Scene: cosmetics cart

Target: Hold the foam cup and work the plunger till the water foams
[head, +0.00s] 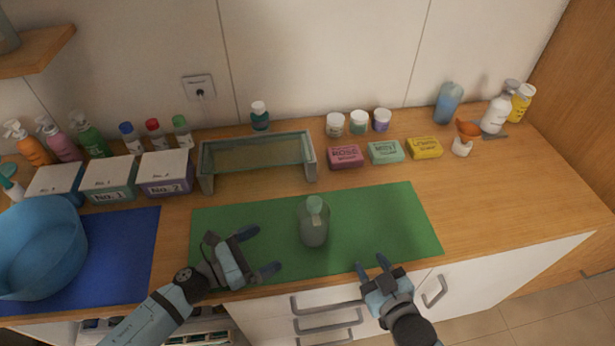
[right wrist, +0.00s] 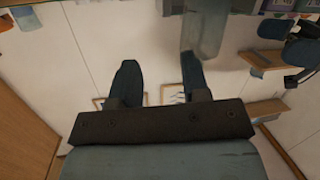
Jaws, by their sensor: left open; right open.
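The foam cup (head: 313,228) is a translucent grey-green cup with a pale green plunger knob (head: 315,204) on top. It stands upright on the green mat (head: 400,222) in the head view. My left gripper (head: 260,252) is open and empty to the left of the cup, its fingers pointing towards it and apart from it. My right gripper (head: 371,266) is open and empty, in front and to the right of the cup, near the mat's front edge. In the right wrist view a translucent body that looks like the cup (right wrist: 204,35) shows beyond the open fingers. Any water inside cannot be made out.
A glass-topped stand (head: 257,152) is behind the mat. Soap boxes (head: 386,152) and jars (head: 358,123) stand at the back right. A blue basin (head: 38,248) on a blue mat (head: 128,245) and labelled boxes (head: 110,180) are at left. The mat around the cup is clear.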

